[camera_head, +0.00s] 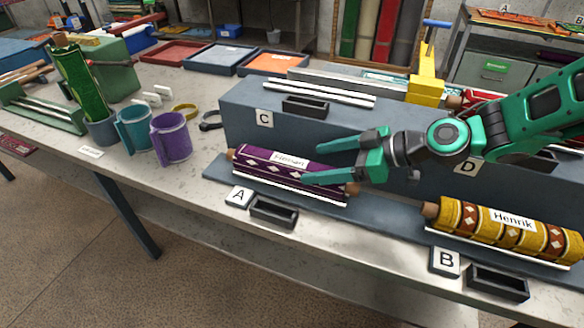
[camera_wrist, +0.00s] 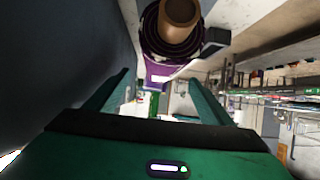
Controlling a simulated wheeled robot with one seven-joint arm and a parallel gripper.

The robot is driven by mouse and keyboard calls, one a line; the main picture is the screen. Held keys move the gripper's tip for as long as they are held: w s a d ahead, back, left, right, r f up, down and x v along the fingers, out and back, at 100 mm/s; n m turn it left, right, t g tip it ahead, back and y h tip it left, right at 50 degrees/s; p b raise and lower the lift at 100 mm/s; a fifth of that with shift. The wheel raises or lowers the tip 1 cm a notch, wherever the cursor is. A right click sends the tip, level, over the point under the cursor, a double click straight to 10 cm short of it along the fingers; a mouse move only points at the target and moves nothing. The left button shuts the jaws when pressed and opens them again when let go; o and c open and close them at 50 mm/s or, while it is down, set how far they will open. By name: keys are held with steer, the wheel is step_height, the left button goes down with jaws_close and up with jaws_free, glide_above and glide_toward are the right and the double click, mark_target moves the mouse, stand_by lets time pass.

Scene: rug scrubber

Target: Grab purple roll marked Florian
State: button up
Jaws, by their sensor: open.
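The purple roll (camera_head: 270,172) with white diamonds lies on the lower shelf by label A in the head view. It carries a white name tag (camera_head: 290,160), whose small lettering I cannot read with certainty. My gripper (camera_head: 312,163) is open and empty, with its fingers reaching left over the right part of the roll. In the wrist view the roll's end (camera_wrist: 180,25) shows at the top, with its brown core facing the camera. My gripper's fingers (camera_wrist: 160,95) show spread apart below it. I cannot tell whether a finger touches the roll.
A yellow roll marked Henrik (camera_head: 500,226) lies to the right by label B (camera_head: 445,261). The blue-grey raised block (camera_head: 240,105) with labels C and D stands behind. Purple (camera_head: 172,138) and teal (camera_head: 136,130) mugs stand at left. Small black trays (camera_head: 272,212) sit in front.

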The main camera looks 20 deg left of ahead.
mark_target(296, 167)
steer(key=shift+x, duration=3.75)
steer(key=shift+d+f, duration=0.1)
steer(key=shift+d, duration=0.05)
steer(key=c, duration=1.6)
